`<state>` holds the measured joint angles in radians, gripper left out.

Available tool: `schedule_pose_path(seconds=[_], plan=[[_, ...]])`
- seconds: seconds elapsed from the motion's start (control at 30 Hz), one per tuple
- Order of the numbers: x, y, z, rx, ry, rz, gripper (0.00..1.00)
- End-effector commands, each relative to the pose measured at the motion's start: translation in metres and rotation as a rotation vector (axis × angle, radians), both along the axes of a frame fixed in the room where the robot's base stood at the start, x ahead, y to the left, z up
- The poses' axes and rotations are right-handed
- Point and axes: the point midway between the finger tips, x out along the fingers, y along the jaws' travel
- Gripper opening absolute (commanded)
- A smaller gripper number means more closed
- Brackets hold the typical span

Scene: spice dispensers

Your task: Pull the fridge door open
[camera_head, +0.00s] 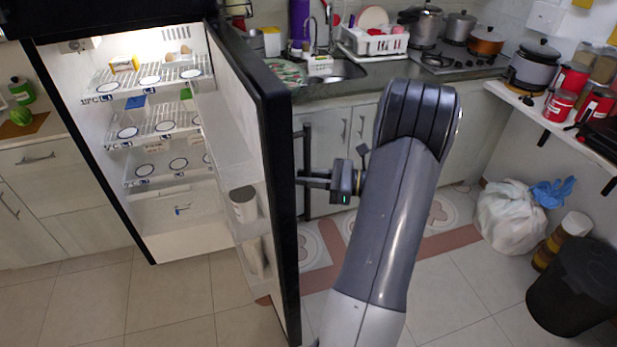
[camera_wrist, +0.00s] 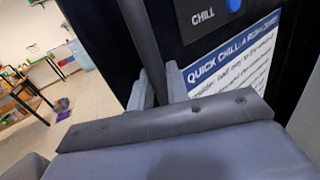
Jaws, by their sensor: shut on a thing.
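The fridge (camera_head: 170,160) stands on the left in the head view, its lit inside and shelves showing. Its black door (camera_head: 272,150) is swung wide open toward me, seen nearly edge-on, with white door bins on its inner side. My gripper (camera_head: 302,180) is at the door's outer side, shut on the dark vertical door handle (camera_head: 306,165). In the wrist view the handle (camera_wrist: 146,50) passes between the fingers of my gripper (camera_wrist: 158,88), close to the door's dark front with a "QUICK CHILL" label (camera_wrist: 235,60).
A counter (camera_head: 345,92) with sink, dish rack and stove runs behind the door. A white bag (camera_head: 510,217) and a black bin (camera_head: 575,287) stand on the floor at right. Cabinets (camera_head: 50,200) stand left of the fridge. The tiled floor in front (camera_head: 165,295) is clear.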

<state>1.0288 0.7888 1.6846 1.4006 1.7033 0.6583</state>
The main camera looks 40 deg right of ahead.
Motion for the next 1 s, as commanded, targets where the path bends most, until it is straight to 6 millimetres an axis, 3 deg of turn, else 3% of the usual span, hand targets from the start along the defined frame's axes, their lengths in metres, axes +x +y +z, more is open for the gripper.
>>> schedule_pose_path(seconds=[0.4, 0.43, 0.63, 1.0], plan=[[0.002, -0.0017, 0.0029, -0.004, -0.008, -0.006, 0.0], [0.002, -0.0017, 0.003, -0.004, -0.008, -0.006, 0.17], [0.0013, -0.0011, 0.0019, -0.002, -0.005, -0.004, 0.33], [-0.0053, -0.0073, 0.0, -0.001, -0.003, -0.006, 0.34]])
